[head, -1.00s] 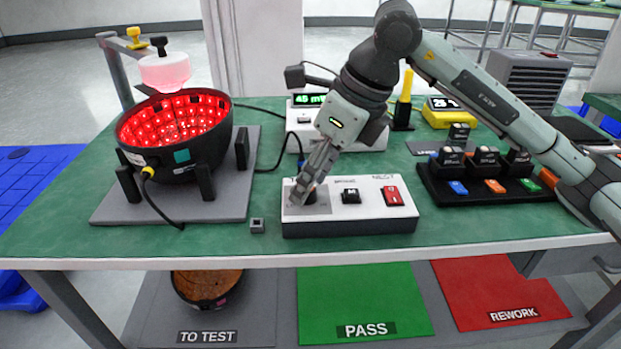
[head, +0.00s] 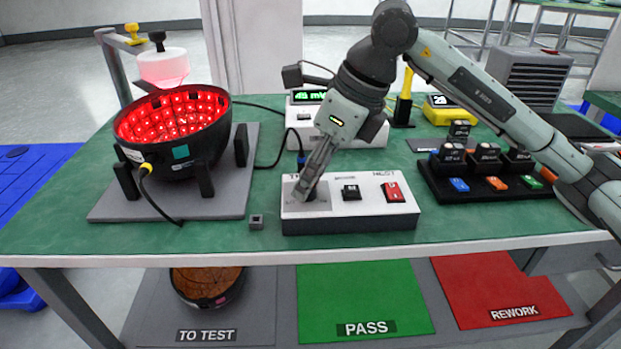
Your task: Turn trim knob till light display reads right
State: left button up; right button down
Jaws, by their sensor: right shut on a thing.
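The white control box (head: 350,222) sits near the front edge of the bench. My right gripper (head: 306,193) points down at its left end, shut on the dark trim knob (head: 311,197), which the fingers mostly hide. The light display (head: 308,97) stands behind with green lit characters; it seems to read in the forties with "mW", partly cut by a dark part. A black bowl (head: 180,150) with glowing red lights inside stands on a grey plate at the left. My left gripper is not in view.
A black switch (head: 351,193) and a red switch (head: 393,192) are on the same box. A black rack of modules (head: 480,175) stands to the right, a yellow meter (head: 440,110) behind. A small grey block (head: 256,222) lies left of the box.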

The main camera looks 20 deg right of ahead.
jog(key=n+b, duration=0.1)
jog(key=n, duration=0.1)
jog(key=n+g+b, duration=0.1)
jog(key=n, duration=0.1)
jog(key=shift+w+g+y, duration=0.1)
jog(key=shift+g+y, duration=0.2)
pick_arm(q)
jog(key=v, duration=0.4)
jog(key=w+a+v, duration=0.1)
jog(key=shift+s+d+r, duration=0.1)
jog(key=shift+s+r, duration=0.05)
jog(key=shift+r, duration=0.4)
pick_arm(e)
jog(key=c, duration=1.2)
grip_release()
jog(key=shift+r, duration=0.1)
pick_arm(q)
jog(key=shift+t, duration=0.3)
pick_arm(e)
jog(key=v, duration=1.2)
